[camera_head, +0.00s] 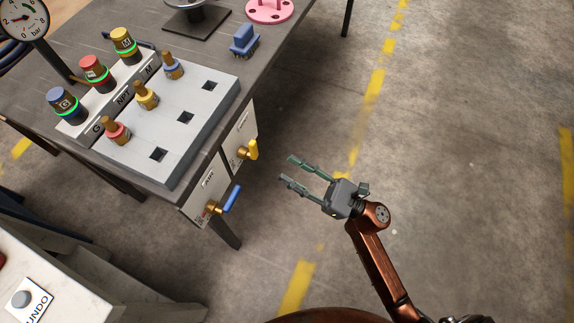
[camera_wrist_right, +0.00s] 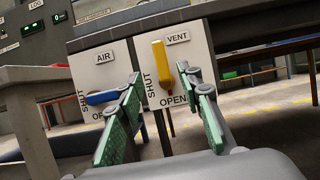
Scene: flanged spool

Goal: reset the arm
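My right gripper (camera_head: 288,169) is open and empty, off the right side of the workbench, above the floor. Its fingers point left toward the bench's side panels. In the right wrist view the two green-padded fingers (camera_wrist_right: 159,74) stand apart, with the yellow VENT valve handle (camera_wrist_right: 160,62) seen between them. In the head view a clear gap separates the fingertips from this yellow handle (camera_head: 252,149). The blue AIR valve handle (camera_head: 231,199) is lower left; it also shows in the wrist view (camera_wrist_right: 102,97). My left gripper is not in view.
On the bench, a grey block (camera_head: 190,150) has square holes and several coloured fittings. A blue part (camera_head: 244,40) and a pink flanged disc (camera_head: 269,9) lie behind. A pale stand with an UNDO button (camera_head: 21,299) is at lower left. Floor right of the gripper is clear.

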